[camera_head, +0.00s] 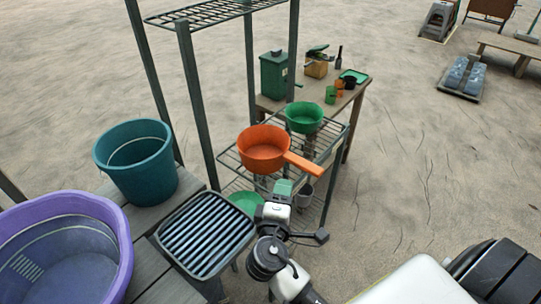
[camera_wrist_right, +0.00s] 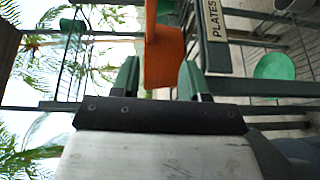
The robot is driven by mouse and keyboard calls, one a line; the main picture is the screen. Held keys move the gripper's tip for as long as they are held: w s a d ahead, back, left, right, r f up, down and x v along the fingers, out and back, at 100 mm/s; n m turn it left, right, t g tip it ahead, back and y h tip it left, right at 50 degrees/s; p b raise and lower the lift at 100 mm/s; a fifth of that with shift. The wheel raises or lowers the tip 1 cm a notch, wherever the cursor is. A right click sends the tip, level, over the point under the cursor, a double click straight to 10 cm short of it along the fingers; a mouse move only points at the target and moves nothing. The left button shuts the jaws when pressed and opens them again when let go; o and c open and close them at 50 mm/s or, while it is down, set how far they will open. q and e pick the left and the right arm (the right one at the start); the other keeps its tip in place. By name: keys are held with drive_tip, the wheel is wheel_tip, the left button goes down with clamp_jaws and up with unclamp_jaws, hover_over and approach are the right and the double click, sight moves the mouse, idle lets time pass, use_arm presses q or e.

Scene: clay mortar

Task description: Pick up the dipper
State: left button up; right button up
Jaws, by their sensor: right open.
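The orange dipper (camera_head: 262,152) sits on the upper wire shelf, its handle (camera_head: 304,164) sticking out to the right past the shelf edge. My right gripper (camera_head: 284,187) is open and empty, just below and left of the handle's end in the head view. My left gripper is not in view.
The wire rack (camera_head: 191,95) has upright posts close to the dipper. A green pan (camera_head: 304,118) stands behind it. A ribbed tray (camera_head: 205,235), teal bucket (camera_head: 140,175) and purple tub (camera_head: 122,225) stand left.

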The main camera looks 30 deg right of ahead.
sight(290, 162)
drive_tip(key=x, duration=0.2)
drive_tip(key=r+x, duration=0.1)
drive_tip(key=x, duration=0.1)
drive_tip(key=shift+w+p, duration=0.25)
drive_tip(key=shift+p, duration=0.1)
drive_tip(key=shift+w+d+f, duration=0.1)
drive_tip(key=shift+w+d, duration=0.15)
drive_tip(key=shift+d, duration=0.05)
drive_tip(key=x, duration=0.1)
drive_tip(key=p+x, duration=0.1)
drive_tip(key=x, duration=0.3)
drive_tip(key=shift+s+d+r, duration=0.1)
drive_tip(key=shift+s+r, duration=0.05)
drive_tip(key=shift+r, duration=0.2)
drive_tip(key=shift+w+d+f, duration=0.1)
drive_tip(key=shift+w+d, duration=0.05)
drive_tip(key=shift+w, duration=0.05)
drive_tip(key=shift+c, duration=0.4)
clamp_jaws()
